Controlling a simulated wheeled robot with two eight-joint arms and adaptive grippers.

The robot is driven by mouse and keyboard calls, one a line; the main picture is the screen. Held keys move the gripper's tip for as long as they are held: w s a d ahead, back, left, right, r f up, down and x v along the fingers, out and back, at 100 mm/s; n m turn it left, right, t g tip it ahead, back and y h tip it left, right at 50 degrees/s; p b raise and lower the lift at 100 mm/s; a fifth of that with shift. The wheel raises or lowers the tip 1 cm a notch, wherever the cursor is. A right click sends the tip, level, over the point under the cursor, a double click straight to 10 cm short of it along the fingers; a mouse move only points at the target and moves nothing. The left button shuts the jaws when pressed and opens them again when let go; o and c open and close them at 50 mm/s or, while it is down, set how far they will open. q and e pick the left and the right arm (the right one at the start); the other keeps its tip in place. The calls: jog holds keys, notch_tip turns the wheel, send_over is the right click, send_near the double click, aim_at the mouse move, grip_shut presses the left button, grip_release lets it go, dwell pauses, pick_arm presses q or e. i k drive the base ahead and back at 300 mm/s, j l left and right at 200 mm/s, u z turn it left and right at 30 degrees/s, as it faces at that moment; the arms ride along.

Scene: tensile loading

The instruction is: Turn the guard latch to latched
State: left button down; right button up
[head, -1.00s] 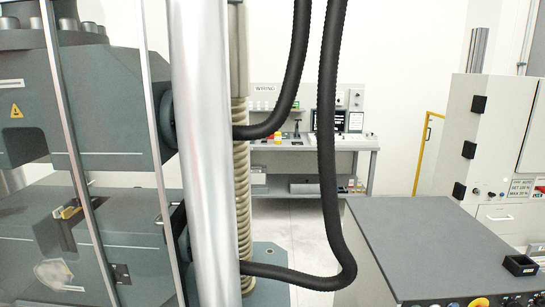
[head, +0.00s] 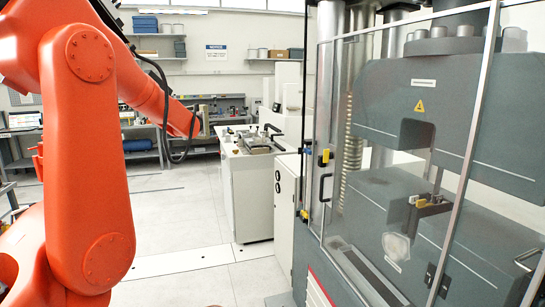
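The guard is a clear panel door in a metal frame (head: 468,150) on the front of the grey testing machine at the right. A small yellow-and-dark fitting (head: 324,157), which looks like the guard latch, sits on the left edge post. A black pull handle (head: 324,187) is just below it. Another small yellow piece (head: 304,214) is lower on the same side. I cannot tell which way the latch is turned. Neither of my grippers shows, and nothing is seen touching the latch.
A large orange arm (head: 87,160) fills the left; I cannot tell whether it is mine. A white cabinet (head: 245,195) with fixtures on top stands mid-picture. Shelves and a bench line the back. The pale floor (head: 180,215) between is open.

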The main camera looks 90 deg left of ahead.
aim_at(327, 155)
jog(key=u, duration=2.8)
